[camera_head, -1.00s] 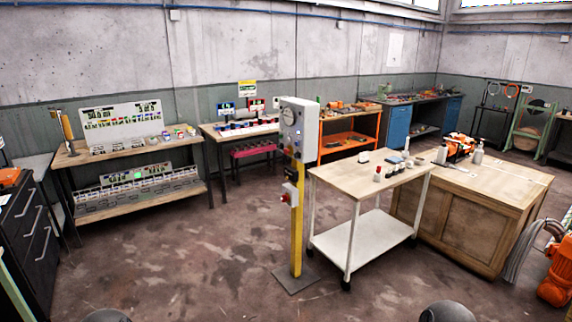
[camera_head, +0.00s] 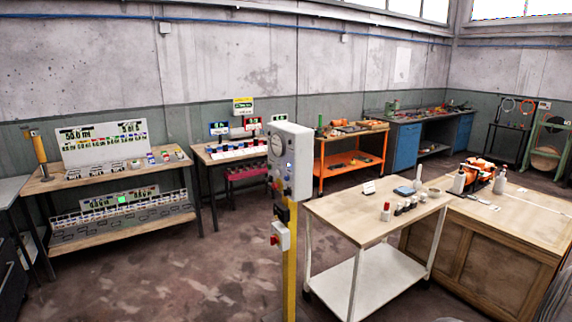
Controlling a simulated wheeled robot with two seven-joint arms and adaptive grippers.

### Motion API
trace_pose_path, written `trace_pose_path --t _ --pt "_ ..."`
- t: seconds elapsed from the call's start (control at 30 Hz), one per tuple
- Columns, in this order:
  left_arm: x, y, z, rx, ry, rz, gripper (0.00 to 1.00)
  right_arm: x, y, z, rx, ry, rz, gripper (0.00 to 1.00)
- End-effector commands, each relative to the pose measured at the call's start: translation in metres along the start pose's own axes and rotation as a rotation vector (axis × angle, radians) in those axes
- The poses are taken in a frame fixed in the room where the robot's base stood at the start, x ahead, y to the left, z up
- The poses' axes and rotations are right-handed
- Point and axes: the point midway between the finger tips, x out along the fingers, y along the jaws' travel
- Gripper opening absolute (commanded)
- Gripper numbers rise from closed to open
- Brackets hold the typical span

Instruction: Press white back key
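A grey control box (camera_head: 291,160) stands upright on a yellow post (camera_head: 290,260) in the middle of the view. It has a round dial and small knobs or buttons on its faces. A smaller white box with a red button (camera_head: 281,236) sits lower on the post. On the bench behind is a low unit with a row of white and dark blocks (camera_head: 238,149), below small coloured displays. I cannot tell which of these small parts is the white back key. Neither of my grippers is in view.
A wheeled wooden-top cart (camera_head: 365,219) with small bottles stands right of the post. A wooden crate table (camera_head: 490,232) is beside it. A left bench (camera_head: 75,182) carries a display board (camera_head: 103,143). Open floor (camera_head: 190,270) lies left of the post.

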Motion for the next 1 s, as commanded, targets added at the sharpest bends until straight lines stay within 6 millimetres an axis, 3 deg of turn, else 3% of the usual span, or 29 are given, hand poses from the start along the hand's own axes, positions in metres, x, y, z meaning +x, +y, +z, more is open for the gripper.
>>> trace_pose_path --t 0.27,0.5,1.0 --pt "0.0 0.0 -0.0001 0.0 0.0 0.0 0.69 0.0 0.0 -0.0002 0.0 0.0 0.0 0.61" --pt "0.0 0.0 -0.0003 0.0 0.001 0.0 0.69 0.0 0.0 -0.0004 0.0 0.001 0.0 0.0" --pt "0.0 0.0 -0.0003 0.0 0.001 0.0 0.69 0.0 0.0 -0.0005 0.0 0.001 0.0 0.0"
